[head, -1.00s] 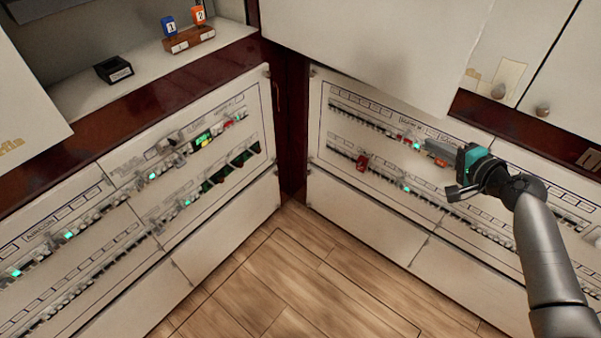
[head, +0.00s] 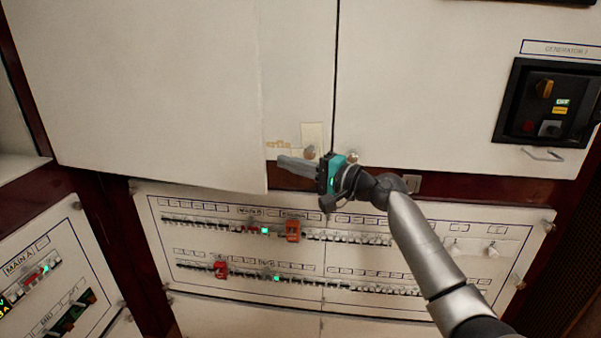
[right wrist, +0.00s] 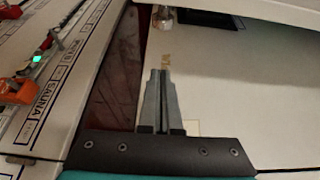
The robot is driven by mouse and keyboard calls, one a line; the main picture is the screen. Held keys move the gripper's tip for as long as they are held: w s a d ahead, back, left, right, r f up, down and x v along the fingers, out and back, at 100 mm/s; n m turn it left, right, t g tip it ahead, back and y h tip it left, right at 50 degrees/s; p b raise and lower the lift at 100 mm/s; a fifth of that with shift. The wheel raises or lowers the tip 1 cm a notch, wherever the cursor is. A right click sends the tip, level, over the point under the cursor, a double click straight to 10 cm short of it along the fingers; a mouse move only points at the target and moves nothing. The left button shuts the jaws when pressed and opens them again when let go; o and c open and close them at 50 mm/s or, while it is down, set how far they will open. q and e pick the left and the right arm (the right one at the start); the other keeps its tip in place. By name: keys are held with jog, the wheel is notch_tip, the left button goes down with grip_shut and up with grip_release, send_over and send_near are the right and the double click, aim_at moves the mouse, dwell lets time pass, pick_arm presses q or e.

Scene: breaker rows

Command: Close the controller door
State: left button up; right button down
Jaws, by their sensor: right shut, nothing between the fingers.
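A white cabinet door (head: 160,90), which seems to be the controller door, stands out from the upper cabinet in the head view. Its free edge is on the right, and it partly covers the cabinet front with a tan label and knobs behind it. My right gripper (head: 281,163) is shut and empty. Its fingertips point left and show just right of the door's lower right corner; I cannot tell whether they touch it. In the right wrist view the closed fingers (right wrist: 160,72) lie over a white surface and a dark red strip. My left gripper is not in view.
A breaker panel (head: 340,213) with orange and red pieces and green lights is below. Another breaker panel (head: 48,258) is at left. A generator control box (head: 548,103) is at upper right. Small knobs (head: 353,157) stick out from the cabinet front.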

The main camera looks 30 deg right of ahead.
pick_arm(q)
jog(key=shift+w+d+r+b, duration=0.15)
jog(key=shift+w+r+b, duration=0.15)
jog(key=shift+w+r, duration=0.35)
pick_arm(e)
jog(key=shift+w+a, duration=0.2)
jog(key=shift+a, duration=1)
jog(key=shift+w+a, duration=0.15)
jog(key=shift+a, duration=1.05)
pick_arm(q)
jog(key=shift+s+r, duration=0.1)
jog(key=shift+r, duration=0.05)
